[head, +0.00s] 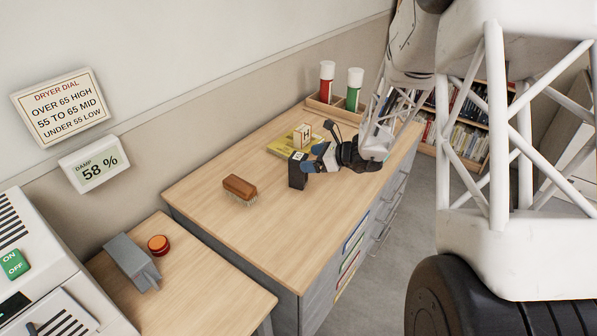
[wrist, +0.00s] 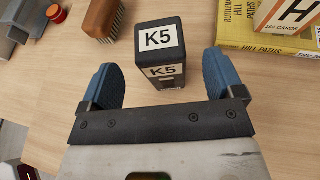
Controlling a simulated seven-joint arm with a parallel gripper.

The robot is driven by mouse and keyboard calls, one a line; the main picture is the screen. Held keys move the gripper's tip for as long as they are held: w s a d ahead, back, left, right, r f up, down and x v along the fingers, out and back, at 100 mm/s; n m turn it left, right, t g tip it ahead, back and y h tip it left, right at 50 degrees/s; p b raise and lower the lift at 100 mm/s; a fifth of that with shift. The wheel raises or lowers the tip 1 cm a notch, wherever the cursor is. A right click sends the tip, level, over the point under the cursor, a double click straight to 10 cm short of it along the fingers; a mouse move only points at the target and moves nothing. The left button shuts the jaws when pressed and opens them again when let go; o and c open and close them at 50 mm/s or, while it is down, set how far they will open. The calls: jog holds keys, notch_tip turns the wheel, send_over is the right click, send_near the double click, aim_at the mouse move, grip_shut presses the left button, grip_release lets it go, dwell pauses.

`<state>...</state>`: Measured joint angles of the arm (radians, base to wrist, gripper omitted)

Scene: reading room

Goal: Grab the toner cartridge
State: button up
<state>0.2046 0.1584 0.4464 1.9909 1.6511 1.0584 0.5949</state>
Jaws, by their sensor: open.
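The toner cartridge (head: 297,171) is a black upright block with white K5 labels, standing on the wooden top of the cabinet. In the wrist view the cartridge (wrist: 172,57) sits upper centre. My gripper (head: 312,160) is open, its blue-padded fingers close beside the cartridge in the head view. In the wrist view my gripper (wrist: 160,72) has one finger on each side of the cartridge's near part, with a gap showing on both sides. No finger visibly touches it.
A wooden brush (head: 240,190) lies to the left. A yellow book (head: 282,146) with an H block (head: 303,135) on it is close behind. A wooden rack (head: 325,111) holds red-filled and green-filled tubes at the far end. The worktop's front is clear.

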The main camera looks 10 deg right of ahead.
aim_at(298, 171)
jog(key=shift+a, duration=0.15)
jog(key=shift+x, duration=2.5)
jog(key=shift+f, duration=0.1)
jog(key=shift+c, duration=0.3)
jog(key=c, duration=1.1)
jog(key=shift+w, duration=0.1)
